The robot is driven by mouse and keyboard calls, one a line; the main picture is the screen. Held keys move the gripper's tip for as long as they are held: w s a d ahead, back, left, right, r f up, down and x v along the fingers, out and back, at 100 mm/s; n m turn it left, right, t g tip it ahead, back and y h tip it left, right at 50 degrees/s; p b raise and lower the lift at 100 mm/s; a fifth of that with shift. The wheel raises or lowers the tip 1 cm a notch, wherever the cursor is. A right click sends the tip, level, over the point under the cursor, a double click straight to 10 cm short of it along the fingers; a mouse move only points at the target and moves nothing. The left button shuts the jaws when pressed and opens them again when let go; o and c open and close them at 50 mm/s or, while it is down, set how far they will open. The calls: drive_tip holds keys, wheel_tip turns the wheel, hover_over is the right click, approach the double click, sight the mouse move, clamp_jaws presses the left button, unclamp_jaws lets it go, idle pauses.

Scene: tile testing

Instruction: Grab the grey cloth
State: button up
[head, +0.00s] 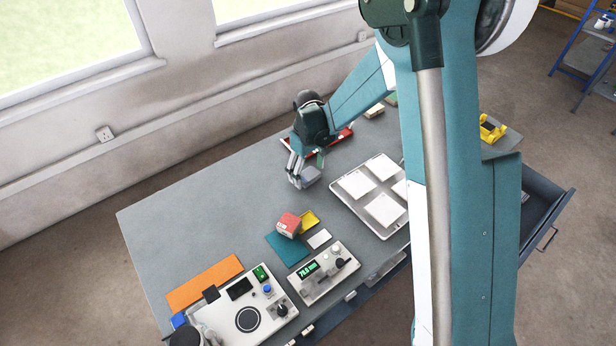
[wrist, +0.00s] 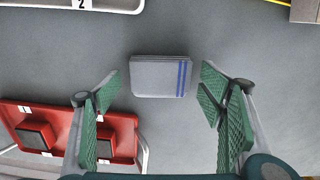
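The grey cloth (wrist: 157,76) lies folded flat on the table in the wrist view, with two blue stripes along its right side. It also shows in the head view (head: 312,174), just beside my fingertips. My gripper (wrist: 158,105) is open, with its green-padded fingers set wide apart on either side. The cloth sits between and slightly beyond the fingertips, and nothing is held. In the head view my gripper (head: 296,180) points down over the table, partly in front of the cloth.
A red tray (wrist: 70,132) with dark blocks sits close by my left finger in the wrist view. A white tray (head: 346,204) with pale tiles stands right of the cloth. The table's left part is clear.

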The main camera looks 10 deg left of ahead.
sight(308, 174)
drive_tip(key=c, duration=0.9)
drive_tip(key=shift+o, duration=0.2)
drive_tip(key=shift+r, duration=0.1)
wheel_tip(308, 174, up, 10)
idle(0.6)
